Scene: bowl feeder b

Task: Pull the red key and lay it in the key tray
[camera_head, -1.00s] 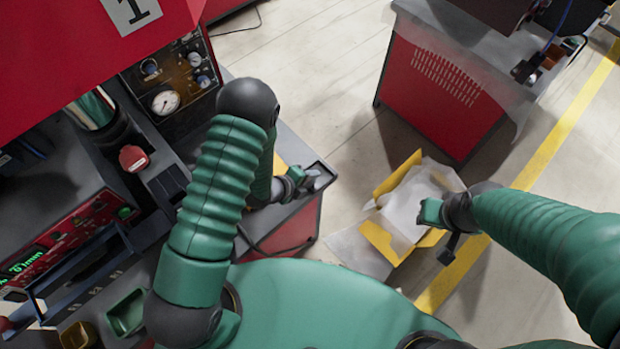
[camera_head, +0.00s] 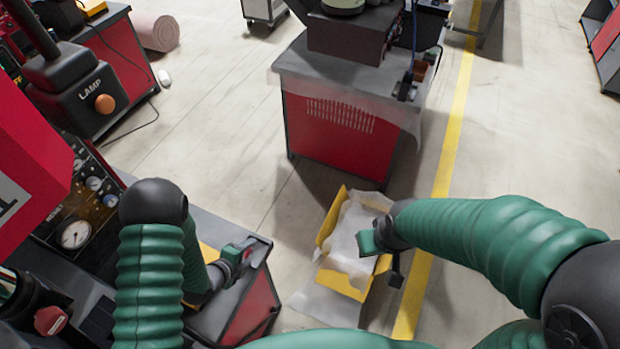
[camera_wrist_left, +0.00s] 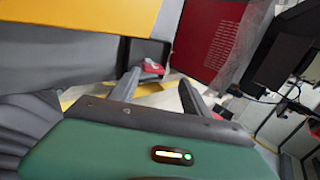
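My left gripper (camera_head: 238,255) is over the far right corner of the grey bench at lower left. In the left wrist view its fingers (camera_wrist_left: 160,80) stand apart with nothing clasped between them. A small red piece (camera_wrist_left: 152,68) shows just beyond the fingertips, at the bench corner; it may be the red key, and it looks to lie in a dark, shallow tray (camera_head: 262,245). The tray is partly hidden by the gripper.
A yellow box (camera_head: 345,284) with pale wrapping lies on the floor. A red cabinet (camera_head: 340,135) stands behind it. A red knob (camera_head: 50,320) and a gauge panel (camera_head: 76,234) are at left. The floor between bench and cabinet is clear.

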